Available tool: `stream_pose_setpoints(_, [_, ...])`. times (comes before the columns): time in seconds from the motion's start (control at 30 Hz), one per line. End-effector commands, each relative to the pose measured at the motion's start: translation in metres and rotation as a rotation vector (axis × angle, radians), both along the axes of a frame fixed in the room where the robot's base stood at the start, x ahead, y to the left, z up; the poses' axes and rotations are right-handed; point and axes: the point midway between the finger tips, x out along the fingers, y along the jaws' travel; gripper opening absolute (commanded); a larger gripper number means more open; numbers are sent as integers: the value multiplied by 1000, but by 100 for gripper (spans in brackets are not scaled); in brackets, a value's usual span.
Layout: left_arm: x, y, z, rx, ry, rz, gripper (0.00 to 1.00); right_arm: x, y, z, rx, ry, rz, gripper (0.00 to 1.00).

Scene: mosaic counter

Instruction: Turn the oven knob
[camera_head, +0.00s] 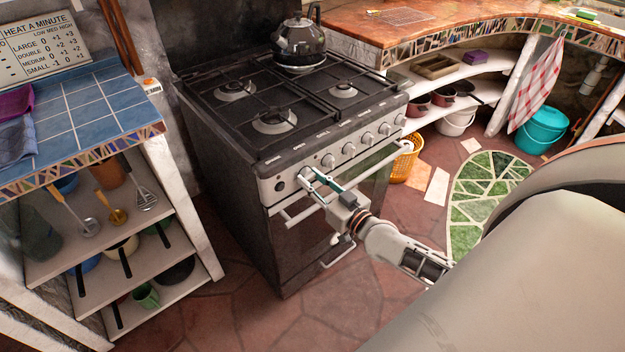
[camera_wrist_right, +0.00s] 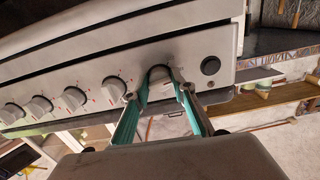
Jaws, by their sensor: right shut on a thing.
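The stove (camera_head: 300,110) has a pale front panel with a row of several knobs. My right gripper (camera_head: 310,178) is at the left end of this row. In the right wrist view, my right gripper (camera_wrist_right: 160,82) has its teal-lined fingers on either side of the end knob (camera_wrist_right: 160,73), the one nearest a round black button (camera_wrist_right: 211,65). The gripper is shut on this oven knob. In the head view the fingers mostly hide it. The knob's marks are too small to read. My left gripper is not in view.
A neighbouring knob (camera_wrist_right: 114,89) is close beside the fingers. The oven door handle (camera_head: 300,213) runs just below the panel. A kettle (camera_head: 300,42) stands on the hob. A tiled counter (camera_head: 95,110) with open shelves is to the left. Floor is clear in front.

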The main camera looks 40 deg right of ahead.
Motion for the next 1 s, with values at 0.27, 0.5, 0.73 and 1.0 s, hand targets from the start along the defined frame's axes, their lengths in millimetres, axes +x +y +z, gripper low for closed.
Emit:
stream_pose_setpoints(0.27, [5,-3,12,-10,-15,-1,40,1,0,3,151,10,1,4])
stream_pose_setpoints(0.5, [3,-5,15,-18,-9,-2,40,1,1,3,345,24,1,4])
stream_pose_setpoints(0.73, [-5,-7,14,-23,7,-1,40,1,1,3,509,38,1,4])
stream_pose_setpoints(1.0, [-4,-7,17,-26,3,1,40,0,1,1,630,49,0,4])
